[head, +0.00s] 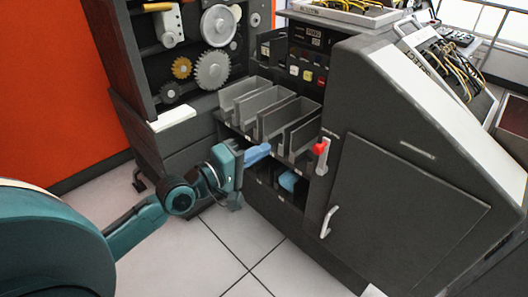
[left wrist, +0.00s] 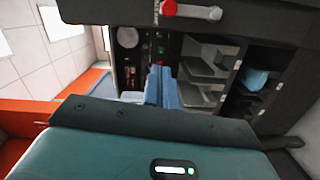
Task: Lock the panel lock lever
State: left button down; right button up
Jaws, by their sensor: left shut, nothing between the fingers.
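The panel lock lever (head: 322,163) has a red hub and a white arm. It sits on the dark machine's front edge, between the card bins and the side panel, with its arm hanging down in the head view. It also shows at the top edge of the left wrist view (left wrist: 198,12), partly cut off. My left gripper (head: 266,149) is shut and empty, with light-blue fingers pointing right toward the machine front. It is left of the lever and apart from it. The fingers also show in the left wrist view (left wrist: 161,88). My right gripper is not in view.
Grey card bins (head: 268,112) stand behind the fingers. A blue object (head: 288,180) lies in the open lower compartment. The side panel (head: 400,205) has a white handle (head: 328,222). Gears (head: 213,70) hang on the unit at left. The tiled floor in front is clear.

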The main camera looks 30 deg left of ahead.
pick_arm(q)
jog(key=w+d, duration=0.6)
jog(key=d, duration=0.1)
jog(key=shift+f+p, duration=0.3)
jog(key=shift+f, duration=0.05)
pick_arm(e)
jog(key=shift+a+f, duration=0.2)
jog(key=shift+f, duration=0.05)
pick_arm(q)
jog(key=shift+d, duration=0.1)
jog(key=shift+w, duration=0.1)
